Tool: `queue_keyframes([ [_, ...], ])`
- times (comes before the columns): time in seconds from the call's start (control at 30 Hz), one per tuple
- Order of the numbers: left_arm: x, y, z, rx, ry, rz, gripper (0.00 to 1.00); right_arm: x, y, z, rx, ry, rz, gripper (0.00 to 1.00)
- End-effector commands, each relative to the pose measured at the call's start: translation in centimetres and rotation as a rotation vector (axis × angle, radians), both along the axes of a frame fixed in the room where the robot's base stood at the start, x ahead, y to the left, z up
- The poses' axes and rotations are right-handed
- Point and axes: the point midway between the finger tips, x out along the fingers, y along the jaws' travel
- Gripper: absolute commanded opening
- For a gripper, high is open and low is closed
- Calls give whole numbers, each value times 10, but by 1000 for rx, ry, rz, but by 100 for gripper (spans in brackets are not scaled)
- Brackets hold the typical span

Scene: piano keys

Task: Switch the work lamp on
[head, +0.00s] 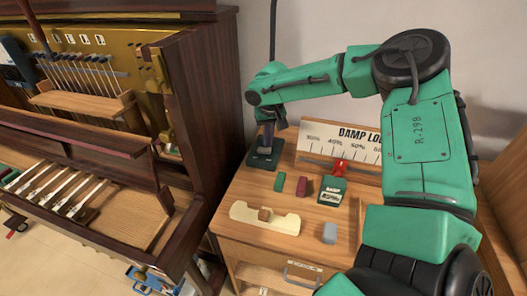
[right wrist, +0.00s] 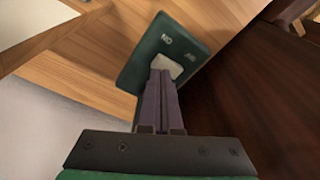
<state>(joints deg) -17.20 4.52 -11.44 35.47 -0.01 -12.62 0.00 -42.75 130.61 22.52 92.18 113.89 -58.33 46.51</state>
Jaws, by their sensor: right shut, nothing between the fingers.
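The work lamp's dark green base (head: 263,160) stands at the back left of the wooden cabinet top, with a thin dark pole (head: 272,30) rising behind my arm. In the right wrist view the base (right wrist: 145,62) has raised letters, including ON, and a pale rocker switch (right wrist: 170,66). My right gripper (head: 267,146) points down over the base, fingers shut and empty. In the wrist view its fingertips (right wrist: 162,74) are at the switch and partly cover it; I cannot tell whether they touch. The lamp's head is not visible. My left gripper is not in view.
A piano (head: 190,90) with its action open stands close on the left. On the cabinet top (head: 235,190) are a scale board (head: 335,143), a green box (head: 331,190), small coloured blocks, a cream holder (head: 265,217) and a grey block (head: 329,232).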

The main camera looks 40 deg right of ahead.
Motion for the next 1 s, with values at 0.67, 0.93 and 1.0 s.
queue_keyframes([
  [0.67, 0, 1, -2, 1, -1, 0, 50, 0, 0, -3, 0, 0, 0, 0],
  [0.93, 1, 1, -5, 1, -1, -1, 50, 0, 0, -7, 0, 0, 0, 0],
  [1.0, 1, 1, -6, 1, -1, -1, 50, 0, 0, -8, 0, 0, 0, 0],
])
